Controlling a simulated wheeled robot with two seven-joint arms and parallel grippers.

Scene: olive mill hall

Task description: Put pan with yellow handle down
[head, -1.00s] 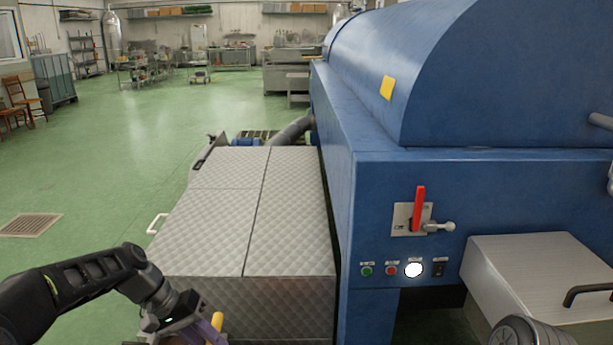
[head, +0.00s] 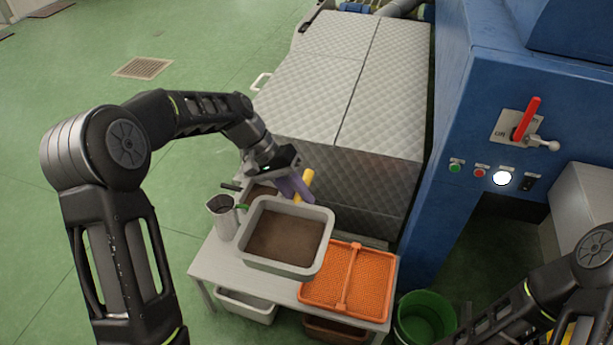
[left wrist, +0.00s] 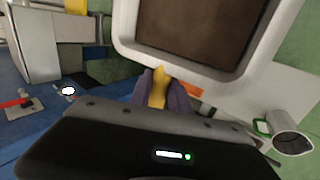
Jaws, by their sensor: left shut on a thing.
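The pan (head: 272,267) is a grey rectangular tub with a brown inside and a yellow handle (head: 305,180). It is over the small pale table (head: 208,264) and looks level; I cannot tell whether it touches the tabletop. My left gripper (head: 298,190), with purple fingers, is shut on the yellow handle at the pan's far side. In the left wrist view the yellow handle (left wrist: 159,88) sits between the fingers, and the pan's rim (left wrist: 205,72) fills the top. My right arm shows at the lower right, but its gripper is out of view.
An orange perforated tray (head: 366,283) lies right of the pan, and a metal jug (head: 221,222) stands left. Another brown-filled tray (head: 262,191) is partly hidden behind. A white bin (head: 246,306) is below, a green bucket (head: 425,318) to the right. The quilted metal box (head: 375,165) stands close behind.

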